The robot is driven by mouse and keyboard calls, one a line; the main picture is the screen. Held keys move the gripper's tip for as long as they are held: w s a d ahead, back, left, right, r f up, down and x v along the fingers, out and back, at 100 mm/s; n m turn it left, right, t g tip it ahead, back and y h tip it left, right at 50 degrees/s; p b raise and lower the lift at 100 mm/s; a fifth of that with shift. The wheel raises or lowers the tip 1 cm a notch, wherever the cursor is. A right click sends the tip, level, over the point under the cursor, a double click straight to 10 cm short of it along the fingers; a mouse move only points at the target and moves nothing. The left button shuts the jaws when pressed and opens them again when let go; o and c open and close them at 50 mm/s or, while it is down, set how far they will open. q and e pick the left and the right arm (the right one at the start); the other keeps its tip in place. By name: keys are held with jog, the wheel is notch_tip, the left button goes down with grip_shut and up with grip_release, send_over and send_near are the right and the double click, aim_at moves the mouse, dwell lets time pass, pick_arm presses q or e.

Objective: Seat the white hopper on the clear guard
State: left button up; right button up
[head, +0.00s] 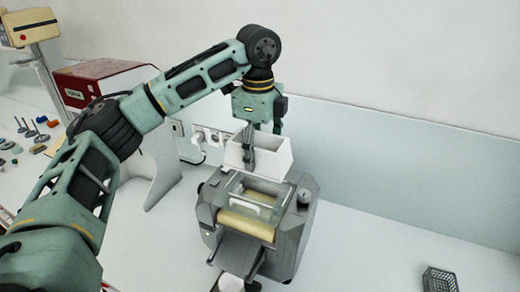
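The white hopper (272,160), an open-topped box, is upright over the back part of the roller mill (290,238). The clear guard (235,187) is a see-through cover over the mill's cream rollers (246,224). The hopper's lower edge overlaps the guard's back edge in the picture; I cannot tell whether they touch. My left gripper (261,142) points down at the hopper, with one dark finger against its near side and the other partly hidden behind it. It appears shut on the hopper. My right gripper is not in view.
A sloping metal apron (238,252) is at the mill's front, with a white container (230,283) below. A red-and-white machine (95,85) and small tools (32,130) are at left. A dark wire basket (439,280) is at lower right.

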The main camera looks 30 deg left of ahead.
pick_arm(q)
jog(key=shift+s+f+b, duration=0.2)
jog(key=shift+f+b, duration=0.2)
jog(key=shift+f, duration=0.2)
jog(key=shift+s+f+b, duration=0.15)
jog(key=shift+f+b, duration=0.2)
jog(key=shift+f, duration=0.2)
jog(key=f+b, duration=0.1)
jog(key=f, duration=0.1)
jog(key=f+b, duration=0.1)
jog(key=f, duration=0.1)
jog(key=shift+w+b, duration=0.25)
jog(key=shift+b, duration=0.05)
jog(key=shift+f, duration=0.2)
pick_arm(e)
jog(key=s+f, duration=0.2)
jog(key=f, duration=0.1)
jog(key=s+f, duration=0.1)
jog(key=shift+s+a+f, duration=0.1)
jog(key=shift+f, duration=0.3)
pick_arm(q)
jog(key=shift+w, duration=0.1)
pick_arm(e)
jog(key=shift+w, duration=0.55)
